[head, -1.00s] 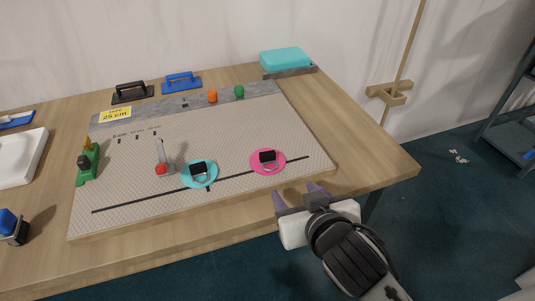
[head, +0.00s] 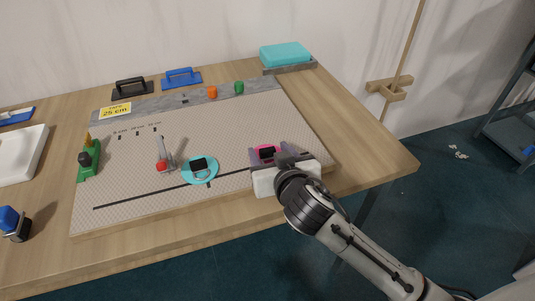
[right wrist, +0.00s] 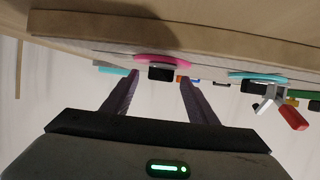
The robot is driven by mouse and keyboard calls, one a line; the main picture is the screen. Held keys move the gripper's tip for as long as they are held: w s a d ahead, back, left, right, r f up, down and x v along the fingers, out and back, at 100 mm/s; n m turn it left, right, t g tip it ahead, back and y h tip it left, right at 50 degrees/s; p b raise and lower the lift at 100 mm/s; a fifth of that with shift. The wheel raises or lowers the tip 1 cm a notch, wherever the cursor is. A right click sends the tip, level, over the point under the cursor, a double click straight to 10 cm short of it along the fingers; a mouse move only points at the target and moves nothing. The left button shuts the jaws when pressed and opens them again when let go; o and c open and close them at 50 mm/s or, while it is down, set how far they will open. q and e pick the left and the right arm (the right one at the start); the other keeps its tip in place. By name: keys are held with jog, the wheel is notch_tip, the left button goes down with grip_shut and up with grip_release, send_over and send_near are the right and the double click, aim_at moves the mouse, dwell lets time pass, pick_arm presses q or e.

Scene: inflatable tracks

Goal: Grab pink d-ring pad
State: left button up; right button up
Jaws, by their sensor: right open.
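The pink d-ring pad (head: 267,151) lies on the patterned mat (head: 231,131), with its black block on top. My right gripper (head: 280,158) is at the pad in the head view and partly covers it. In the right wrist view the pink pad (right wrist: 163,58) and its black block show beyond and between the two purple fingers of my right gripper (right wrist: 158,82), which are apart with nothing held. The pad's ring is hidden in the head view. My left gripper is not in view.
A teal d-ring pad (head: 200,171) lies left of the pink one on the mat. A red-tipped lever tool (head: 163,160) and a green tool (head: 88,160) stand further left. A teal box (head: 286,54) is at the back right. The table's right side is clear.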

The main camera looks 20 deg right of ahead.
jog(key=shift+w+f, duration=0.1)
jog(key=shift+w, duration=0.05)
jog(key=c, duration=1.2)
jog(key=shift+o, duration=0.2)
